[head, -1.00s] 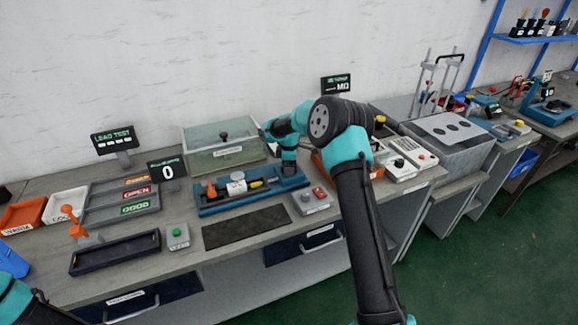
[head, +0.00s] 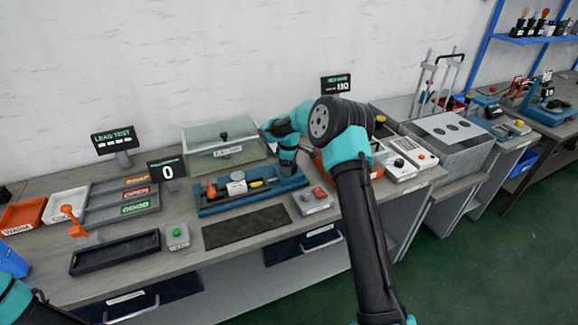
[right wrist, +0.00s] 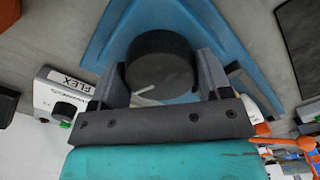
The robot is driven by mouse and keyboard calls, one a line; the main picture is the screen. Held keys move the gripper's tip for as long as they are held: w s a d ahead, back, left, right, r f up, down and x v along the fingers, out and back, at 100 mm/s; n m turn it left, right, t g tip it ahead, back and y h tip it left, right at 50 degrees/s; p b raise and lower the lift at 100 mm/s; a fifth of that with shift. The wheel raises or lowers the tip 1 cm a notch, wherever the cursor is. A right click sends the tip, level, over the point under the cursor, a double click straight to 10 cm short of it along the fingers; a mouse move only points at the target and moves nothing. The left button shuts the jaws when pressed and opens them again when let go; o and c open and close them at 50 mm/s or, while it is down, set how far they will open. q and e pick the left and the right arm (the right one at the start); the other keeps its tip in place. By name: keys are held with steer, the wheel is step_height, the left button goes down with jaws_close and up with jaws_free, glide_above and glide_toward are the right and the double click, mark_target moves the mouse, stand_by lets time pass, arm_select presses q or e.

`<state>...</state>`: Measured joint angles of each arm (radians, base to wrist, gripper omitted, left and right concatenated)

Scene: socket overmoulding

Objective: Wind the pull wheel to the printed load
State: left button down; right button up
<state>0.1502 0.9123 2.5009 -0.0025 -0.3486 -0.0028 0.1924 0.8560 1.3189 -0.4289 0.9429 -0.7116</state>
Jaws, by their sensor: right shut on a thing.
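The pull wheel (right wrist: 158,58) is a dark round knob with a short white line on its face, seen in the right wrist view above a blue base (right wrist: 105,52). My right gripper (right wrist: 160,72) is shut on it, with one finger on each side. In the head view my right gripper (head: 288,168) is at the right end of the long blue fixture (head: 212,208) and hides the wheel there. A small display (head: 168,171) behind the fixture reads 0. No left gripper shows; only part of my left arm is at the lower left corner.
A grey box with red button (head: 313,200) stands right of the fixture, and a dark mat (head: 246,227) lies in front. A lidded glass box (head: 224,146) stands behind. Trays and a LEAD TEST sign (head: 114,139) are at left. Another display (head: 336,84) is at the back.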

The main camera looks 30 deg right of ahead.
steer(key=m, duration=1.3)
steer(key=shift+m, duration=0.4)
steer(key=o, duration=0.9)
step_height(320, 180, up, 18)
steer(key=shift+f, duration=0.25)
steer(key=shift+f, duration=0.1)
stand_by(0.5)
